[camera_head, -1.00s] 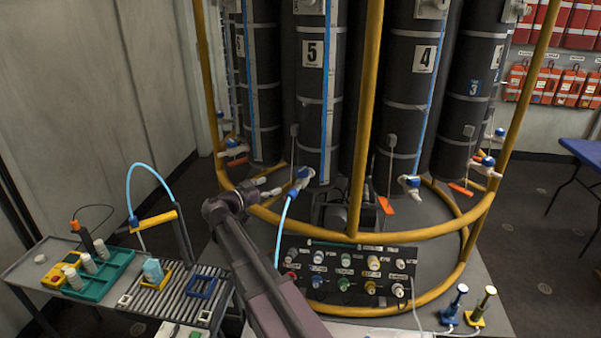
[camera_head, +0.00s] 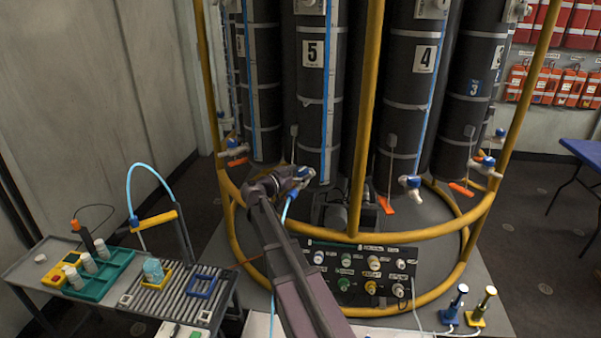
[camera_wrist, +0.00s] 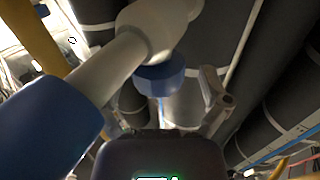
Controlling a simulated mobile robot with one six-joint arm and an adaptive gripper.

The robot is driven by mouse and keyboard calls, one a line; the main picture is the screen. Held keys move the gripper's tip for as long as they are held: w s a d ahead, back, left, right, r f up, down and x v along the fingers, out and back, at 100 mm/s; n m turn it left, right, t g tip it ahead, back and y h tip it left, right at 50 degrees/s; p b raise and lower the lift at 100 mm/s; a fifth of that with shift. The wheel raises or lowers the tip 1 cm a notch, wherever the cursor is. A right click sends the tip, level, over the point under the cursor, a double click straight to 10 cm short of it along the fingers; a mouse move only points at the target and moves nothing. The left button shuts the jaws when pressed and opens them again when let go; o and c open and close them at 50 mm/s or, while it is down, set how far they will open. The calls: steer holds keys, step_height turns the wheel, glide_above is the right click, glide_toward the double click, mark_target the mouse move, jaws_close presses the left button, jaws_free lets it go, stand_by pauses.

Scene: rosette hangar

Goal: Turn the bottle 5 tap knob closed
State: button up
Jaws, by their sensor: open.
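Bottle 5 (camera_head: 313,115) is a tall dark cylinder with a "5" label, standing behind the yellow rail. Its white tap with blue parts (camera_head: 303,172) is at the bottle's foot, with a pale blue hose hanging from it. My gripper (camera_head: 287,181) is at the tap from the left and partly overlaps it. In the wrist view the white tap body (camera_wrist: 120,62) crosses the upper left, with a large blue part (camera_wrist: 48,125) near the camera and a smaller blue part (camera_wrist: 160,80) in the middle. One finger shows at right, apart from the blue part; the other is hidden.
A yellow rail (camera_head: 366,110) stands right of the tap, and a curved yellow ring runs below. A panel of coloured knobs (camera_head: 360,272) is under the ring. Bottle 4 (camera_head: 412,110) with its own tap is to the right. A roller table (camera_head: 165,300) stands at left.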

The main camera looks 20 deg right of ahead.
steer(key=shift+w+d, duration=0.15)
steer(key=shift+d, duration=0.25)
